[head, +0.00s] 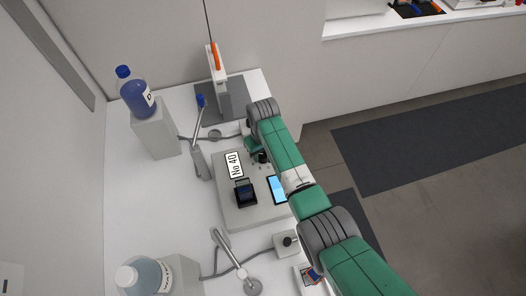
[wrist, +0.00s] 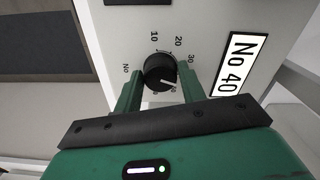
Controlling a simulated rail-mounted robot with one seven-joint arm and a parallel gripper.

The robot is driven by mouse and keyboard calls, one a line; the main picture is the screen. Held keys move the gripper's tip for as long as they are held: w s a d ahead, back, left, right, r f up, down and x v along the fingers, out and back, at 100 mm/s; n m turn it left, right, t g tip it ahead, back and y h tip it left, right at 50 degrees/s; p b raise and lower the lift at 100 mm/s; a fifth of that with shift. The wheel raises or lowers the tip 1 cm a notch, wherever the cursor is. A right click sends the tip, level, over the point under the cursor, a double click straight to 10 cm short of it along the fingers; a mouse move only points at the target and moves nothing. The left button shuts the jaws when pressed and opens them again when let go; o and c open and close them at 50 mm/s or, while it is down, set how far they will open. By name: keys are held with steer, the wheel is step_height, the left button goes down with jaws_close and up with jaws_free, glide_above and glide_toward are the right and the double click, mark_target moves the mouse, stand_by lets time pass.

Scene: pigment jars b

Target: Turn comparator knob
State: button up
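The comparator is a light grey box (head: 255,212) on the white bench, with a "No 40" label (head: 234,165), a dark square holder and a blue screen. In the wrist view its black round knob (wrist: 159,72) sits on a dial marked 10, 20, 30 and more, partly hidden. The knob's white pointer line points to the lower right, near the larger numbers. My gripper (wrist: 160,70) has one green finger on each side of the knob, with narrow gaps visible. It is open around the knob. In the head view my gripper (head: 259,153) is at the comparator's far end, hiding the knob.
A blue bottle (head: 139,98) stands on a grey block at the back left. A second bottle (head: 143,276) is at the front left. Jointed lamp arms (head: 199,135) and cables flank the comparator. An orange-topped stand (head: 218,75) is behind.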

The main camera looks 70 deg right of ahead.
steer(key=c, duration=0.5)
steer(key=n+p, duration=0.1)
steer(key=n, duration=0.4)
steer(key=shift+n, duration=0.4)
steer(key=n, duration=0.5)
steer(key=shift+p, duration=0.4)
steer(key=shift+n, duration=2.4)
steer(key=o, duration=1)
steer(key=shift+c, duration=0.2)
